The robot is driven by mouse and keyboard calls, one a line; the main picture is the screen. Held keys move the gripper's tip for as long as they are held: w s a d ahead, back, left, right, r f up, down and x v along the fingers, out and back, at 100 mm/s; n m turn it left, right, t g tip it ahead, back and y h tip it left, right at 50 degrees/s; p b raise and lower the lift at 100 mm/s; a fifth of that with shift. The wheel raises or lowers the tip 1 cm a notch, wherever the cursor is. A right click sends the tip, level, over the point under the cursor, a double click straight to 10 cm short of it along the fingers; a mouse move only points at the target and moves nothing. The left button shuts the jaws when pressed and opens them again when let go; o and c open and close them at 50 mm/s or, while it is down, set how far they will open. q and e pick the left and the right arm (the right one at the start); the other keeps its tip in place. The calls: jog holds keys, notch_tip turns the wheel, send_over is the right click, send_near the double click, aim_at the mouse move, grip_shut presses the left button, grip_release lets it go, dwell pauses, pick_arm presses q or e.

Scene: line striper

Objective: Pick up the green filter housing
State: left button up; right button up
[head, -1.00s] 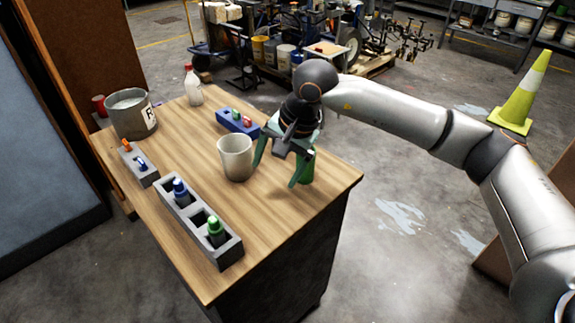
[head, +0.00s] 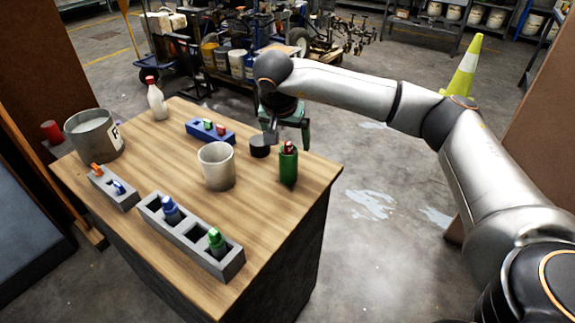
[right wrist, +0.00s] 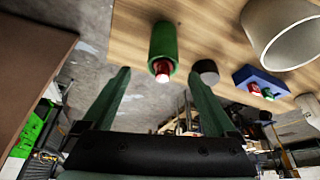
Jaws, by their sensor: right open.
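The green filter housing (head: 288,167) is a green cylinder standing upright near the right edge of the wooden table (head: 265,215), with a red piece showing at its top. In the right wrist view the housing (right wrist: 162,40) lies ahead, its open end and red piece facing the camera. My right gripper (head: 290,138) is open and empty, on the far side of the housing, apart from it. In the right wrist view its two green fingers (right wrist: 161,74) point towards the housing, one on each side of its line. My left gripper is not in view.
A black round piece (head: 260,146) and a pale cup (head: 217,166) stand left of the housing. A blue holder (head: 210,131), grey racks (head: 190,235) with small bottles, a metal pail (head: 92,135) and a white bottle (head: 156,102) fill the rest.

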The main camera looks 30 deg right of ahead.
aim_at(287, 150)
jog(key=shift+a+x, duration=0.2)
jog(key=shift+x, duration=1.6)
jog(key=shift+a+x, duration=0.2)
jog(key=shift+x, duration=1.55)
jog(key=shift+f, duration=0.15)
jog(key=shift+c, duration=0.4)
grip_shut()
